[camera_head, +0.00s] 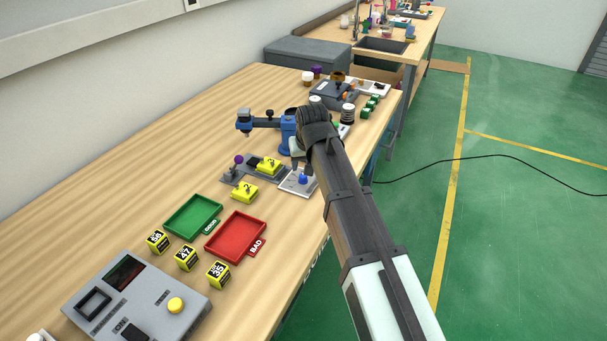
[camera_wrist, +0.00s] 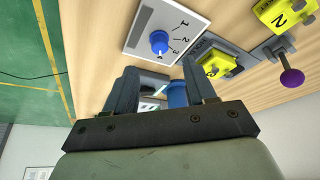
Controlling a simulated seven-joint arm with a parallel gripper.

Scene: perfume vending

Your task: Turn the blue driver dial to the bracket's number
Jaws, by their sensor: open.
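The blue dial (camera_head: 302,178) stands on a light plate (camera_head: 291,187) near the table's right edge. In the wrist view the dial (camera_wrist: 158,41) has a white mark low on its side, and the numbers 1, 2 and 3 run beside it, with a further one partly unclear. A yellow bracket (camera_head: 268,164) sits on the grey fixture; its number is too small to read surely. Another yellow bracket marked 2 (camera_head: 243,191) lies in front; it also shows in the wrist view (camera_wrist: 284,12). My gripper (camera_wrist: 162,76) is open and empty, close to the dial but apart from it.
A blue clamp-like device (camera_head: 286,125) stands behind the dial. A purple-knobbed lever (camera_head: 238,160) is on the fixture's left. Green (camera_head: 194,233) and red (camera_head: 236,257) trays and yellow numbered blocks (camera_head: 186,258) lie nearer. The table's left side is clear.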

